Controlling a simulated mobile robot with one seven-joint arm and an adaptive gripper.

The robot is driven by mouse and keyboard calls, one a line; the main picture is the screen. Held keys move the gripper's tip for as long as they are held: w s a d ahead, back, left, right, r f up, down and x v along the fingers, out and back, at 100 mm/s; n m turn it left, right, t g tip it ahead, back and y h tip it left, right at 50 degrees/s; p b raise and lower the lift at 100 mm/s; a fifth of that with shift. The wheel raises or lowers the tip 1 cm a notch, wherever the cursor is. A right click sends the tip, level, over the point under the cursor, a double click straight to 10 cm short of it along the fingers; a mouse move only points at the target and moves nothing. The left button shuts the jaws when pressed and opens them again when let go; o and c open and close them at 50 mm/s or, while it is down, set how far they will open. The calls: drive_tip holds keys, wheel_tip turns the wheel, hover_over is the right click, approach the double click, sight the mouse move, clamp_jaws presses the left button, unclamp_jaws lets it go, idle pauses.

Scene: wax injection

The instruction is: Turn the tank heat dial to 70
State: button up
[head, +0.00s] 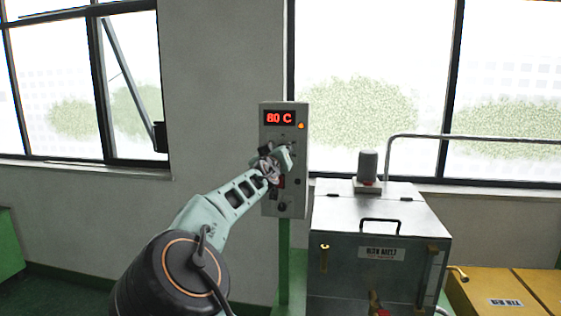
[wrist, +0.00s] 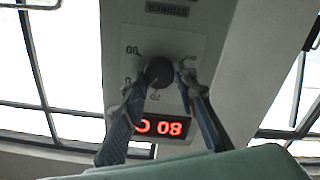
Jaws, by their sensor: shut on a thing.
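The control box (head: 298,118) is a grey panel on a green post, with a red display (head: 279,118) that reads 80 C. The same display shows upside down in the wrist view (wrist: 158,127). The tank heat dial (wrist: 160,72) is a dark round knob on a pale scale plate with printed numbers. My gripper (wrist: 160,75) is shut on the dial, one finger on each side of it. In the head view my gripper (head: 280,158) is against the panel below the display and hides the dial. The dial's pointer mark is hard to make out.
A metal tank (head: 345,275) with a lid handle and a grey cylinder (head: 368,166) on top stands right of the panel. A curved pipe rail (head: 450,138) runs behind it. Yellow boxes (head: 490,290) are at the lower right. Windows line the wall behind.

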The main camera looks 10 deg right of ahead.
drive_tip(key=shift+a+n+b, duration=0.1)
drive_tip(key=shift+n+b, duration=2.7)
drive_tip(key=shift+n, duration=0.8)
drive_tip(key=o, duration=1.2)
drive_tip(key=shift+c, duration=0.2)
drive_tip(key=v, duration=1.2)
